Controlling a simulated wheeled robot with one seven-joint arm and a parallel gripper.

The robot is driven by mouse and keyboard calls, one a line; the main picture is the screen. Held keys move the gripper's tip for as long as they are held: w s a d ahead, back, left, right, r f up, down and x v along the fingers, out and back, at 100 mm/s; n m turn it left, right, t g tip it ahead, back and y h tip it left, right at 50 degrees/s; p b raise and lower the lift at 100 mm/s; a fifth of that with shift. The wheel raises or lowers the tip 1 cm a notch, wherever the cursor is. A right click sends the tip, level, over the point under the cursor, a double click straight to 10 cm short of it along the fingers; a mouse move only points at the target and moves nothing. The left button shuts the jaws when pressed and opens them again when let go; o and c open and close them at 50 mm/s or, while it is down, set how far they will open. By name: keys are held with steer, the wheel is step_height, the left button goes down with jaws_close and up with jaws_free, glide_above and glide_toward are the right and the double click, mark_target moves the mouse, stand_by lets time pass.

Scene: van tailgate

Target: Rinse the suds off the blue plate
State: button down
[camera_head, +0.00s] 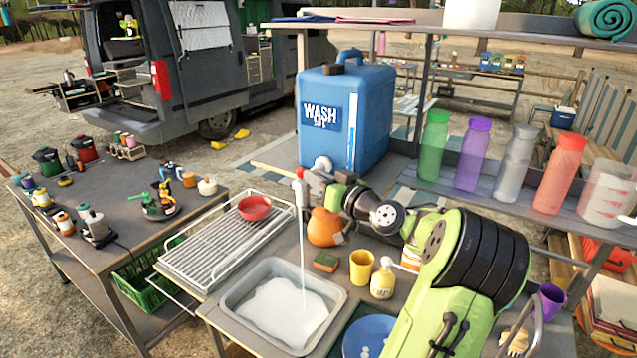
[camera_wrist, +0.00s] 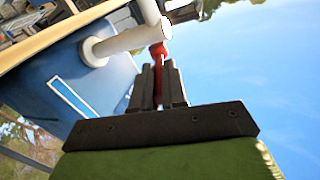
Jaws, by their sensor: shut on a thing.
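The blue plate (camera_head: 371,332) lies on a dark green mat (camera_head: 349,319) right of the wash basin, with a few white suds spots near its lower edge. My arm hides part of its right side. My gripper (camera_wrist: 158,88) is shut on the red tap handle (camera_wrist: 158,50), beside the white tap (camera_wrist: 118,42). In the head view, the tap spout (camera_head: 299,186) pours a thin stream of water (camera_head: 302,240) into the grey basin (camera_head: 229,300), which holds white foam (camera_head: 285,312). My gripper's fingertips are hard to make out there.
A blue water container (camera_head: 372,110) stands behind the tap. A wire drying rack (camera_head: 200,262) with a red bowl (camera_head: 255,207) is left of the basin. A sponge (camera_head: 326,261), yellow cup (camera_head: 361,268) and soap bottle (camera_head: 383,280) stand behind the plate. Bottles line the right shelf.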

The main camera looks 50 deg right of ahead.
steer(key=c, duration=1.2)
jaws_free()
steer(key=shift+o, duration=0.2)
steer(key=b+v, duration=0.2)
steer(key=v, duration=1.4)
steer(key=shift+w, duration=0.1)
